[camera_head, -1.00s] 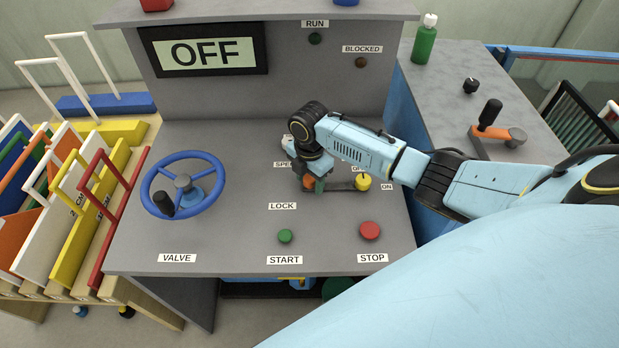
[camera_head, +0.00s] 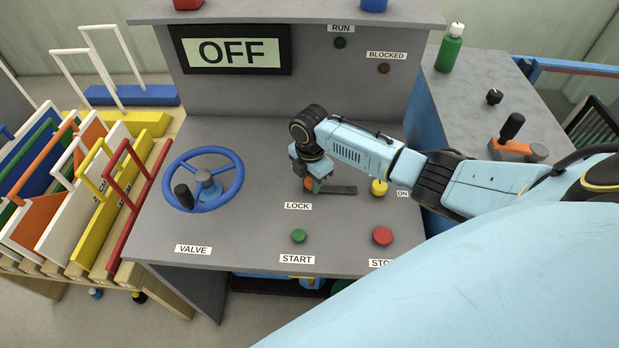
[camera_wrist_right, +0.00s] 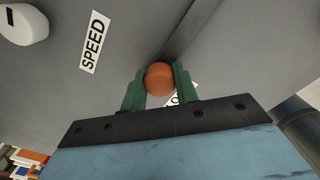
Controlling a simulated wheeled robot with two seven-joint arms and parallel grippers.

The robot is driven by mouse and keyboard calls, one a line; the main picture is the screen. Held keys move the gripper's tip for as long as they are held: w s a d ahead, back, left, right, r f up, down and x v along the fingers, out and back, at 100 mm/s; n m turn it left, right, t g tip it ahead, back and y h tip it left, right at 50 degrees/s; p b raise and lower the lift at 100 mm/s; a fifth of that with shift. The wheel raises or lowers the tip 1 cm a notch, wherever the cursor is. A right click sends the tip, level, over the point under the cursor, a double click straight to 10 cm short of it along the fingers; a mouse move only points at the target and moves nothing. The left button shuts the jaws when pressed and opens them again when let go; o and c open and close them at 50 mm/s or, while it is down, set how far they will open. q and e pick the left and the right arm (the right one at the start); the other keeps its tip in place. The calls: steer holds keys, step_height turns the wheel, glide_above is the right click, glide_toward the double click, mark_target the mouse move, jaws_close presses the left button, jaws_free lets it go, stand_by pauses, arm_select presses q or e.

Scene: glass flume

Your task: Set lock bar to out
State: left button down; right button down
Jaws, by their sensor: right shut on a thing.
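The lock bar (camera_head: 340,190) is a dark flat strip on the grey desk, above the LOCK label (camera_head: 297,206). Its right end stands apart from the yellow knob (camera_head: 379,188). Its orange knob (camera_wrist_right: 159,79) sits between the green fingers of my right gripper (camera_wrist_right: 160,88) in the wrist view. My right gripper (camera_head: 312,184) is shut on this knob at the bar's left end and partly hides it in the head view. My left gripper is not in view.
A blue valve wheel (camera_head: 229,165) stands to the left. The green START button (camera_head: 299,236) and red STOP button (camera_head: 382,235) are nearer the front edge. The display (camera_head: 240,52) reads OFF. A white knob (camera_wrist_right: 24,22) by the SPEED label shows in the wrist view.

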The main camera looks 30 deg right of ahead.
mark_target(309, 179)
steer(key=c, duration=1.1)
jaws_free()
steer(key=shift+w+a, duration=0.15)
steer(key=shift+a, duration=0.05)
steer(key=shift+o, duration=0.2)
step_height(309, 179, up, 14)
steer(key=shift+f, duration=0.25)
